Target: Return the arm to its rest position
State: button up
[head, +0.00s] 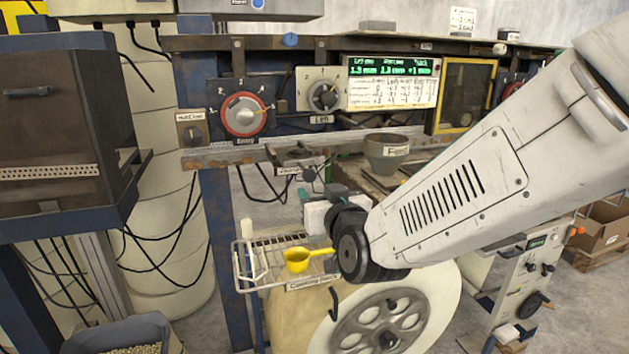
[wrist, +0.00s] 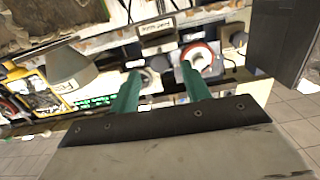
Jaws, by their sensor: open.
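My arm reaches in from the right of the head view, its white forearm sloping down to a dark wrist joint near the middle. In the wrist view my gripper (wrist: 160,75) shows two green fingers set well apart, with nothing between them. In the head view the gripper is mostly hidden beyond the wrist joint. A yellow scoop (head: 297,260) lies on the wire rack (head: 247,272) labelled as a cooling rack, just left of my wrist joint, with its handle pointing at the joint.
The machine panel behind has a red-ringed dial (head: 244,114), a grey dial (head: 322,95) and a green-lit display (head: 392,67). A feed cup (head: 386,152) stands on the ledge behind my forearm. A dark cabinet (head: 62,130) is at left, a large spoked wheel (head: 380,318) below.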

jog(key=s+d+f+n+g+h, duration=0.1)
jog(key=s+d+f+g, duration=0.3)
jog(key=s+f+g, duration=0.6)
jog(key=s+d+r+m+g+h, duration=0.2)
jog(key=s+d+r, duration=0.1)
jog(key=s+d, duration=0.6)
jog(key=s+d+r+m+g+h, duration=0.2)
jog(key=s+d+r+g, duration=0.1)
jog(key=s+d, duration=0.7)
jog(key=shift+s, duration=0.6)
